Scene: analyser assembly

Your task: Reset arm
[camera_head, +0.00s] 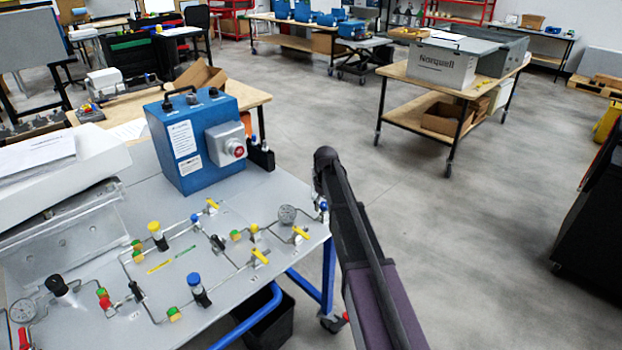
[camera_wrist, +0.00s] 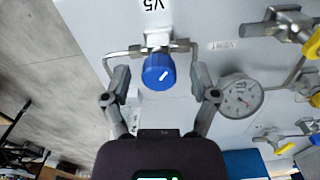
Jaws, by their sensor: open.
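In the wrist view my gripper (camera_wrist: 160,80) is open, with one finger on each side of a blue valve knob (camera_wrist: 158,72). Gaps show between the knob and both fingers, so they look apart. In the head view my arm (camera_head: 362,255) rises from the bottom edge beside the panel's right edge. I cannot make out the gripper's fingers there. The grey valve panel (camera_head: 205,240) carries several yellow, blue, green and red valves.
A pressure gauge (camera_wrist: 241,96) is close to the right finger in the wrist view. A blue box with a red button (camera_head: 200,140) stands at the panel's back. A wooden cart (camera_head: 400,72) with a grey case is farther off. Open floor lies right of my arm.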

